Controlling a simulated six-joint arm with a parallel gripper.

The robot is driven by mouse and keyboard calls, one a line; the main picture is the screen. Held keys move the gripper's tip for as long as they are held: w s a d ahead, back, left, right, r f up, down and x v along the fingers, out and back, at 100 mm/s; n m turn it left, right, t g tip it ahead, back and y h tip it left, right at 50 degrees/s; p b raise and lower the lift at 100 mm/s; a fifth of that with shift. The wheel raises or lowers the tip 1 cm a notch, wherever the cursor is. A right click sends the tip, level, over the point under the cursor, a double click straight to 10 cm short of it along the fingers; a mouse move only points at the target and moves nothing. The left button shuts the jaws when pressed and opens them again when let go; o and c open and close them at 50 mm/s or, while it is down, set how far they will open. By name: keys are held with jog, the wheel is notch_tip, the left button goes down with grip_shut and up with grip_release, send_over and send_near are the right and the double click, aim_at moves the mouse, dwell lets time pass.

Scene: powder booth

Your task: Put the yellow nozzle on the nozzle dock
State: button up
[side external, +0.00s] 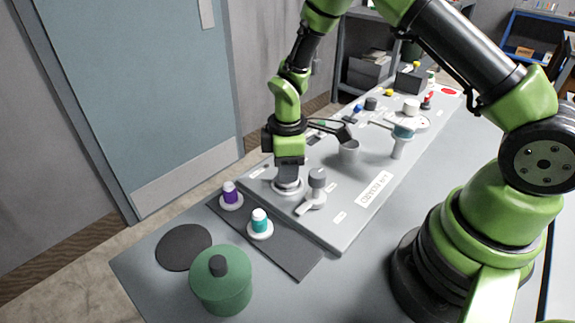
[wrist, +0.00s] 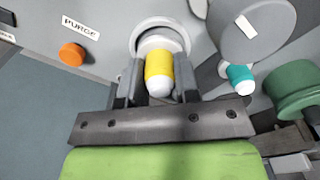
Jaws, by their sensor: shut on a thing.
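The yellow nozzle (wrist: 159,70), with a white tip, is between the fingers of my gripper (wrist: 158,84) in the wrist view. My gripper is shut on it. In the side view my gripper (side external: 287,178) points down at the near left end of the panel, and the yellow nozzle cannot be made out there. A white round seat (side external: 288,188), which looks like the nozzle dock, is directly under the fingers. Its pale ring (wrist: 160,24) shows behind the nozzle in the wrist view. I cannot tell whether the nozzle touches it.
A grey lever knob (side external: 317,178) stands close right of my gripper. A purple nozzle (side external: 230,191) and a teal nozzle (side external: 260,220) stand on white discs on a dark mat (side external: 292,262). A green lidded pot (side external: 222,285) is in front. An orange knob (wrist: 72,54) sits by the PURGE label.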

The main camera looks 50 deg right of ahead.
jog(key=shift+f, duration=0.65)
dwell(1.0)
jog(key=o, duration=1)
jog(key=shift+o, duration=0.5)
jog(key=o, duration=0.4)
jog(key=shift+r, duration=0.1)
jog(key=shift+r, duration=3.9)
